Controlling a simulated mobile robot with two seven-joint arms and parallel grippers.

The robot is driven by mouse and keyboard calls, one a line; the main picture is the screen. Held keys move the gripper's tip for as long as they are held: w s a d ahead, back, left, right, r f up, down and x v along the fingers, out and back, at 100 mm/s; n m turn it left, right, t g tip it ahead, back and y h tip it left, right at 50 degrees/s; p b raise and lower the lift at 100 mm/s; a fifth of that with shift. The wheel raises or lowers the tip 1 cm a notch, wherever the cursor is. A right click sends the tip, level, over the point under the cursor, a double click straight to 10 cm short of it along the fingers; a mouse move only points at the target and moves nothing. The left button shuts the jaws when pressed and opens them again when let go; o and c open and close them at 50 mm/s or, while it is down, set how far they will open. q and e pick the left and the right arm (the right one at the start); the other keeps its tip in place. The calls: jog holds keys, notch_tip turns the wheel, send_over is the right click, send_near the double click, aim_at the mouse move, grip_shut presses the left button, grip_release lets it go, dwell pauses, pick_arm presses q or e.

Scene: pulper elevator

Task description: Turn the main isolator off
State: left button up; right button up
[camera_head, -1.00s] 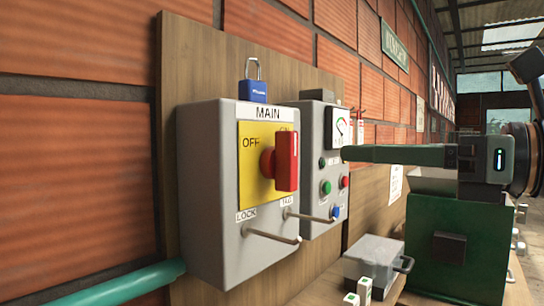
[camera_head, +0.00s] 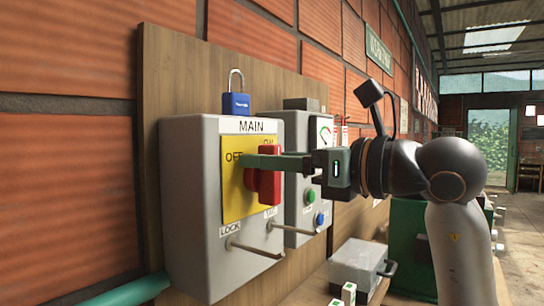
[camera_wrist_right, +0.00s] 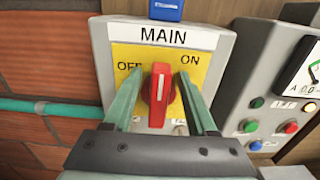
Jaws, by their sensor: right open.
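The main isolator is a grey box (camera_head: 190,215) labelled MAIN on a wooden board. Its red rotary handle (camera_head: 268,176) sits on a yellow plate (camera_head: 235,200) marked OFF at left and ON at right. In the right wrist view the red handle (camera_wrist_right: 158,95) stands upright, with its white line pointing up. My right gripper (camera_wrist_right: 158,90) is open, its two green fingers on either side of the handle; I cannot tell whether they touch it. My left gripper is not in view.
A blue padlock (camera_head: 236,103) sits on top of the isolator box. Metal pegs (camera_head: 258,250) stick out below the plate. A second grey control box (camera_head: 295,130) with a gauge and buttons is close on the right.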

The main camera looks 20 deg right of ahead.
jog(key=c, duration=0.8)
jog(key=shift+f, duration=0.15)
grip_shut()
